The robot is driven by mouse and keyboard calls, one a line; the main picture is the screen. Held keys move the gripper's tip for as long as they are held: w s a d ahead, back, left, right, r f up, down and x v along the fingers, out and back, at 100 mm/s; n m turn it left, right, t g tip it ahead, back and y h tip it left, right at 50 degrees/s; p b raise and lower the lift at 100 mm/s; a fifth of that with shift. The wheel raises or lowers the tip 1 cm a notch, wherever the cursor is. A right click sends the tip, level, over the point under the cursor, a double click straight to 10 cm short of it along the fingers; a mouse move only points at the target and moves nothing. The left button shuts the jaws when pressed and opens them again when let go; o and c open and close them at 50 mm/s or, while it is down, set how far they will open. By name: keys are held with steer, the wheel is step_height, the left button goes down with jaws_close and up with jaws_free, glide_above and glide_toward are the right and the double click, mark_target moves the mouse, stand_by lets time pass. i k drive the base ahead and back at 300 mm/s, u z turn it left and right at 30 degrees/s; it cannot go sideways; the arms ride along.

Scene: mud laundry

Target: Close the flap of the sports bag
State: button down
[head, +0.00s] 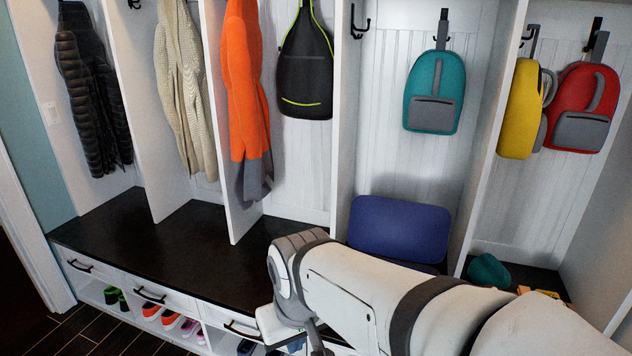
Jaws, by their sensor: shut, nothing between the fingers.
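A dark blue panel (400,230), which looks like the raised flap of the sports bag, stands tilted up against the back of the middle-right cubby. A dark strip shows under its lower edge, but the rest of the bag is hidden behind my arm. My gripper (318,340) shows only in part at the bottom edge, below my wrist and in front of the bench. It is shut and empty, and apart from the blue panel. Its fingertips are not clearly visible.
The black bench top (150,245) is clear on the left. White dividers (225,130) separate the cubbies. A teal backpack (434,92) hangs above the blue panel. A red backpack (582,105) hangs at right. A teal item (488,270) lies on the right bench. Shoes sit below the drawers.

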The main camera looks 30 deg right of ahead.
mark_target(416, 231)
steer(key=z, duration=0.45)
steer(key=i, duration=0.6)
steer(key=z, duration=0.65)
steer(key=i, duration=0.5)
steer(key=u, duration=0.1)
